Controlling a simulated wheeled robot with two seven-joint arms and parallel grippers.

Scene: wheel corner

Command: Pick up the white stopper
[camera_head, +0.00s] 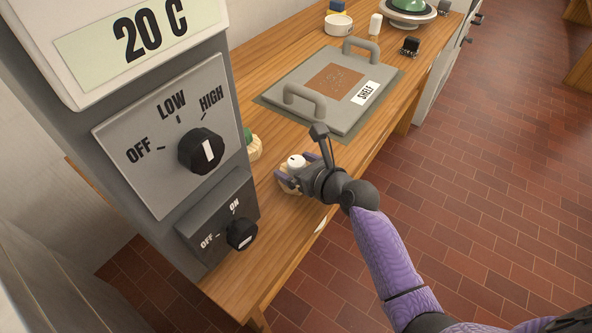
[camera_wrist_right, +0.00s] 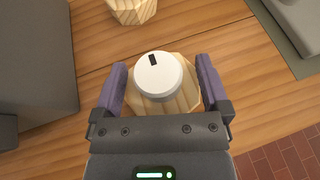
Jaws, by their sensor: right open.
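The white stopper (camera_wrist_right: 158,75), a round white piece with a dark mark on top, sits on a pale faceted wooden base (camera_wrist_right: 184,98). In the head view the white stopper (camera_head: 296,161) is on the wooden bench, beside the grey control column. My right gripper (camera_wrist_right: 161,66) is open, with one purple finger on each side of the stopper and a visible gap to each. It also shows in the head view (camera_head: 291,173), reaching in from the right. My left gripper is in neither view.
A grey control column with dials (camera_head: 205,151) stands close on the left. A grey plate marked SHELF with two handles (camera_head: 318,108) lies behind the gripper. Another faceted wooden piece (camera_wrist_right: 133,10) is nearby. A white cylinder (camera_head: 375,24) stands at the back of the bench.

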